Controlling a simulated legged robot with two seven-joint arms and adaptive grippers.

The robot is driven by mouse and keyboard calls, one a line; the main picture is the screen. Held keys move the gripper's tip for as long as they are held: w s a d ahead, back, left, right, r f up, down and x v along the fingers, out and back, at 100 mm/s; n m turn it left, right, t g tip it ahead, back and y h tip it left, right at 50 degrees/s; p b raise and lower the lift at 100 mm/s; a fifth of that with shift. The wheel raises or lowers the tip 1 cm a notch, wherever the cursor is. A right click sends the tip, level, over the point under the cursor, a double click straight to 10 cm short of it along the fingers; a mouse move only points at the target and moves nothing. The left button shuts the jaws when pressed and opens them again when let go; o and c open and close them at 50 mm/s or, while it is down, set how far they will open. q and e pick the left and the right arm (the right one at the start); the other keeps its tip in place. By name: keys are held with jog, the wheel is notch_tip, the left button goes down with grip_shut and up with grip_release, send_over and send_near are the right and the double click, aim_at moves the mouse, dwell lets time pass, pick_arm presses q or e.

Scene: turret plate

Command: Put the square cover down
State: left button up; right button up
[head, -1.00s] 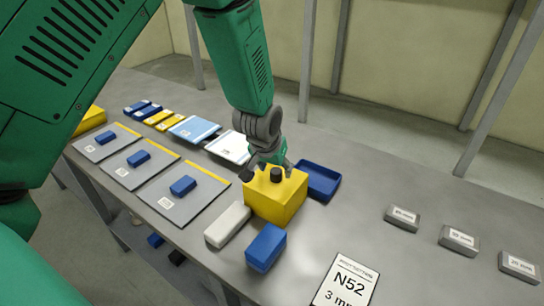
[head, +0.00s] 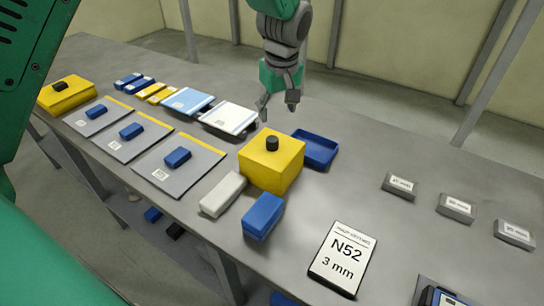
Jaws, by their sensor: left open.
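The square cover (head: 271,165), a yellow box shape with a black knob (head: 272,143) on top, sits upright on the grey table. My left gripper (head: 278,106) is open and empty above and behind the knob, apart from it. Its two dark fingers point down and are spread. A second yellow cover (head: 66,95), longer and lower with a black knob, stands at the far left of the table. What is under either cover is hidden. My right gripper is not in view.
A blue tray (head: 316,150) lies right behind the square cover. A white block (head: 223,194) and a blue block (head: 263,217) lie in front. Grey mats with blue blocks lie left. An N52 sign (head: 342,260) and small labelled blocks stand right, with bare table between.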

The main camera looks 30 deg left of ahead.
aim_at(273, 138)
pick_arm(q)
notch_tip(273, 138, up, 2)
jog(key=w+d+n+g+y+b, duration=0.1)
jog(key=w+d+n+g+y, duration=0.15)
jog(key=n, duration=0.85)
jog(key=shift+g+h, duration=0.25)
jog(key=shift+h, duration=0.2)
jog(key=x, duration=0.8)
jog(key=shift+s+a, duration=0.1)
jog(key=shift+s, duration=0.1)
jog(key=p+x, duration=0.2)
jog(key=x, duration=0.2)
jog(key=shift+s+a+f, duration=0.2)
jog(key=shift+f, duration=0.15)
jog(key=shift+a+f, duration=0.15)
jog(key=shift+f, duration=0.15)
grip_shut()
